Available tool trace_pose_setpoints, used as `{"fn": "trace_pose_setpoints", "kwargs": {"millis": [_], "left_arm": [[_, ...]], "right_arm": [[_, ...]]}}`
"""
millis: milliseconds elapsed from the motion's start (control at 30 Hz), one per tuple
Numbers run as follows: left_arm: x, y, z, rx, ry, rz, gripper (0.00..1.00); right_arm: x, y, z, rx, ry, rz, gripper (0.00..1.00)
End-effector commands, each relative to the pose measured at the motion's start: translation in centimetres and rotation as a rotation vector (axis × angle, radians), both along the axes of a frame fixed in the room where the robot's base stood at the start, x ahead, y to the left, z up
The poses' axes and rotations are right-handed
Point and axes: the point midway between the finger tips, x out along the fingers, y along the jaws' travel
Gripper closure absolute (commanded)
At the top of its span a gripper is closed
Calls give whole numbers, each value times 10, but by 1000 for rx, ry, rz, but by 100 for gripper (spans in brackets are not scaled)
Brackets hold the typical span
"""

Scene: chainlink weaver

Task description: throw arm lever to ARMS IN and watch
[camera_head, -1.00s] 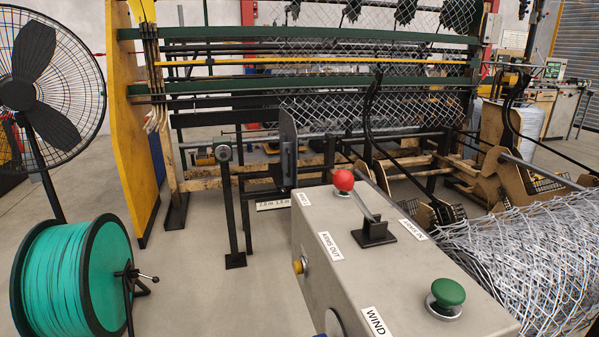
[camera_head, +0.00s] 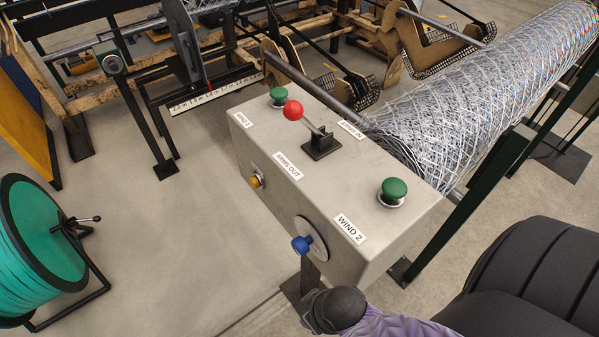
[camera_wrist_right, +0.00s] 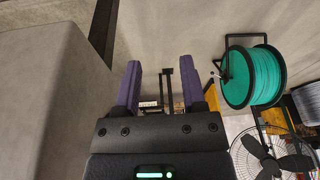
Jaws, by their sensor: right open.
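The arm lever has a red knob (camera_head: 293,110) on a metal rod. It rises from a black base (camera_head: 321,145) on top of the grey control box (camera_head: 235,108). The rod leans to the upper left, with the knob on the ARMS OUT label (camera_head: 288,165) side of the base. The ARMS IN label (camera_head: 350,129) is on the other side and hard to read. The lever is not in that view. My left gripper is not in view.
Green buttons (camera_head: 394,189) (camera_head: 278,95), a yellow button (camera_head: 256,182) and a blue-knobbed dial (camera_head: 302,244) are on the box. A mesh roll (camera_head: 480,90) lies behind right. A teal wire spool (camera_head: 38,240) stands left. Floor between is clear.

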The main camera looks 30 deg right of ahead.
Motion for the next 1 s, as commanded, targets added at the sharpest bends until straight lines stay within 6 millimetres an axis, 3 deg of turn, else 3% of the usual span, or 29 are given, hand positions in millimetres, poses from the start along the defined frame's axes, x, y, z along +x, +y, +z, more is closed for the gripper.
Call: {"fn": "trace_pose_setpoints", "kwargs": {"millis": [33,167,300,367,433,500,567,700,767,800,900,1000], "left_arm": [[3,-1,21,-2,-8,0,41],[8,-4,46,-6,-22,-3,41],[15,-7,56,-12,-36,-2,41],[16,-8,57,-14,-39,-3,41],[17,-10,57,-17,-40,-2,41],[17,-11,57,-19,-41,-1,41],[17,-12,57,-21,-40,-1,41],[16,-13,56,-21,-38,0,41],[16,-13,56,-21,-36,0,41],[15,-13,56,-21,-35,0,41],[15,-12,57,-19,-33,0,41],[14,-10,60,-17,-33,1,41]], "right_arm": [[12,8,43,45,-55,-17,47],[50,47,136,312,-274,-106,47],[98,90,234,844,-562,-325,47],[114,92,269,1086,-653,-459,47],[130,81,303,1380,-737,-655,47],[143,55,324,1673,-806,-907,47],[150,26,328,1900,-850,-1159,47],[148,-32,299,2217,-934,-1712,47],[144,-44,286,2266,-962,-1866,47],[142,-49,279,-2275,971,1928,47],[145,-57,274,-2209,952,1924,47],[161,-69,275,-2208,956,1922,47]]}}
